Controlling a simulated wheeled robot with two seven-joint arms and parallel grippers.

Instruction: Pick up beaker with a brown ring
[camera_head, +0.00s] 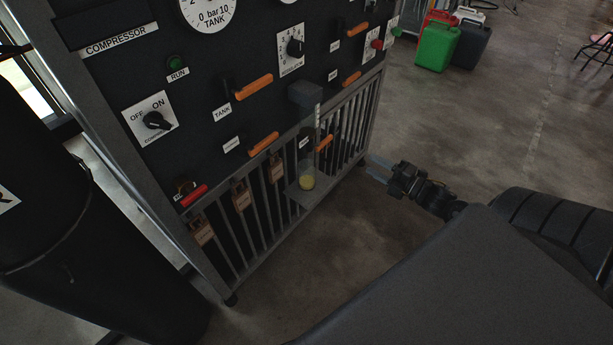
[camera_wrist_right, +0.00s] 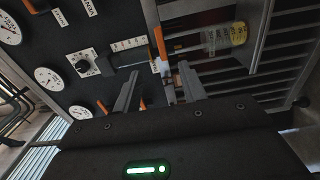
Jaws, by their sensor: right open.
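A clear beaker with yellow contents (camera_head: 307,183) stands on a small ledge at the front of the black panel stand. It also shows in the right wrist view (camera_wrist_right: 238,34), lying sideways in the picture at the upper right. I cannot clearly make out a brown ring on it. My right gripper (camera_head: 370,168) is open and empty, to the right of the beaker and apart from it. In the right wrist view its two fingers (camera_wrist_right: 158,78) are spread with nothing between them. My left gripper is not in view.
The black panel (camera_head: 200,85) carries dials, knobs and orange-handled valves above the beaker. A grey block (camera_head: 305,95) juts out above it. Metal bars (camera_head: 345,130) stand behind the ledge. Green (camera_head: 437,47) and dark canisters stand at the back.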

